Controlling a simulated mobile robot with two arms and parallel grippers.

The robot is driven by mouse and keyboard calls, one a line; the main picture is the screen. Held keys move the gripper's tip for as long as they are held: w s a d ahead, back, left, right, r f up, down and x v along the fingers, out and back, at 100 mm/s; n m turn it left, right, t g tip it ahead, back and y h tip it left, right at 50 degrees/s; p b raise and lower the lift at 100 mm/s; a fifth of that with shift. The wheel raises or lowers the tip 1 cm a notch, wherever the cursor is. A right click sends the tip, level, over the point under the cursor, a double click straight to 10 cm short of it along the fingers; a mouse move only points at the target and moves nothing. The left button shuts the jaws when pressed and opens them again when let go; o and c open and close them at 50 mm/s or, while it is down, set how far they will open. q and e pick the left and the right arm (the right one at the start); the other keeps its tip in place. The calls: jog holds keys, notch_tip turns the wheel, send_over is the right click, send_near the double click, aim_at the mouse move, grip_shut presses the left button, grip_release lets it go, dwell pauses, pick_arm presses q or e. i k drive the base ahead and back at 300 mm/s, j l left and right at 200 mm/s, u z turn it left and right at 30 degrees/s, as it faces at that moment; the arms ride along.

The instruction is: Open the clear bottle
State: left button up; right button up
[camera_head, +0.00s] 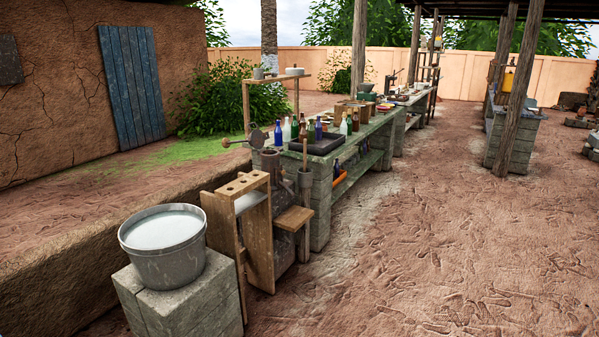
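Several small bottles stand on the near end of a long stone workbench (325,185), at a distance from me. A pale, clear-looking bottle (287,131) stands between a blue bottle (278,134) and a green bottle (295,128). Another pale bottle (344,125) stands further right near a brown bottle (349,121). They are upright and too small for me to make out caps. I cannot tell which pale one is the clear bottle of the task. Neither of my grippers shows in the view.
A metal bucket (166,262) of whitish contents stands on a stone block (190,305) at the near left. A wooden rack (250,225) is beside it. Open dirt ground (460,230) lies right of the bench. A wooden post (518,90) stands at the right.

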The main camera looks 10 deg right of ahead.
aim_at(343, 129)
jog(key=i+l+z, duration=0.35)
jog(key=i, duration=0.25)
jog(key=i+l+z, duration=0.35)
jog(key=i, duration=0.3)
jog(key=i+z, duration=0.3)
jog(key=i, duration=2.75)
jog(key=i+u, duration=0.4)
jog(key=i+l+u, duration=0.3)
jog(key=i+u, duration=0.15)
jog(key=i+l+u, duration=0.8)
jog(key=k, duration=0.05)
